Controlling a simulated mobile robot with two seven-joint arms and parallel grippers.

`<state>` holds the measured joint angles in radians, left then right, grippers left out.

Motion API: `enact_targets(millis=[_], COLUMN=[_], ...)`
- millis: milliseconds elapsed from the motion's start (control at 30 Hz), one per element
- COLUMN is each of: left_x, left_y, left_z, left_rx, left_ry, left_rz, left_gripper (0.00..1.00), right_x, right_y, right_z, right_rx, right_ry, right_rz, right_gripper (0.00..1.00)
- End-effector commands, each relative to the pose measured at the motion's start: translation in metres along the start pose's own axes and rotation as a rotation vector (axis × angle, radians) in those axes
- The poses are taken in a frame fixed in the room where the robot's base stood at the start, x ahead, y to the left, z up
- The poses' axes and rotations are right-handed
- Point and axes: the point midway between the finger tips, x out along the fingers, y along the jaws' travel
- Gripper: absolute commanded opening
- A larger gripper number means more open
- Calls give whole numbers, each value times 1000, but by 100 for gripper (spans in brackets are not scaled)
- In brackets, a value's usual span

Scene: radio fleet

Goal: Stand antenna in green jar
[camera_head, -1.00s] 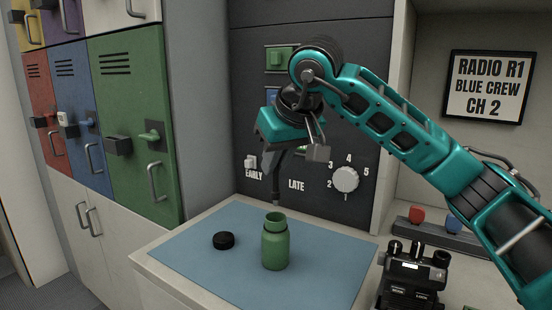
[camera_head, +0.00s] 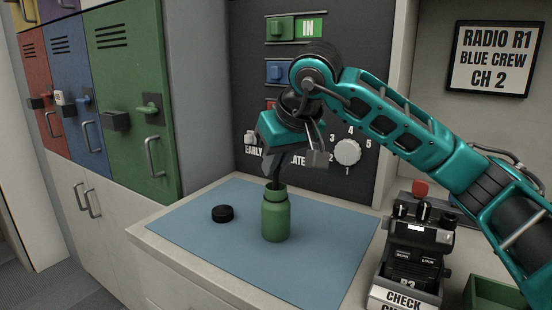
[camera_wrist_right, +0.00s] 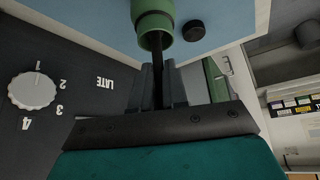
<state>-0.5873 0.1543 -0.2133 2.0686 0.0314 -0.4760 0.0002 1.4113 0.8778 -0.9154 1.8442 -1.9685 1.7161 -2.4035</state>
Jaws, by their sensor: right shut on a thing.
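The green jar (camera_head: 276,219) stands upright and open on the blue mat (camera_head: 200,238); its mouth also shows in the right wrist view (camera_wrist_right: 153,20). My right gripper (camera_head: 274,172) is just above the jar, pointing down. In the right wrist view its fingers (camera_wrist_right: 157,85) are shut on the black antenna (camera_wrist_right: 157,50), a thin dark rod that runs to the jar's mouth. The antenna's lower end is hidden inside or behind the jar's rim. My left gripper is not in view.
A black round cap (camera_head: 222,213) lies on the mat left of the jar. A black radio (camera_head: 416,240) stands at the right of the counter, near a green tray (camera_head: 492,296). A dark panel with a white dial (camera_head: 347,152) rises behind the mat.

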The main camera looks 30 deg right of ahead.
Motion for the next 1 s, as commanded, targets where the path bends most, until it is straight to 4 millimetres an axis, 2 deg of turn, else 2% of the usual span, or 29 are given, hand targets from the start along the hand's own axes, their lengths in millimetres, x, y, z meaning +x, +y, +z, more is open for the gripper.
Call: enact_targets(millis=[267, 300, 600, 867, 1000], left_x=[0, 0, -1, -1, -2], left_y=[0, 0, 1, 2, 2], left_z=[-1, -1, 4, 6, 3], left_rx=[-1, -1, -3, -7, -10], left_ry=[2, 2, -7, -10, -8], left_rz=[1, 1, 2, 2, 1], left_gripper=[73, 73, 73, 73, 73], right_x=[0, 0, 0, -2, -17], right_y=[0, 0, 0, 0, 0], right_z=[0, 0, 0, 0, -1], right_rx=[0, 0, 0, 0, 0], right_ry=[0, 0, 0, 0, 3], right_rz=[0, 0, 0, 0, 1], right_gripper=[0, 16, 43, 43, 43])
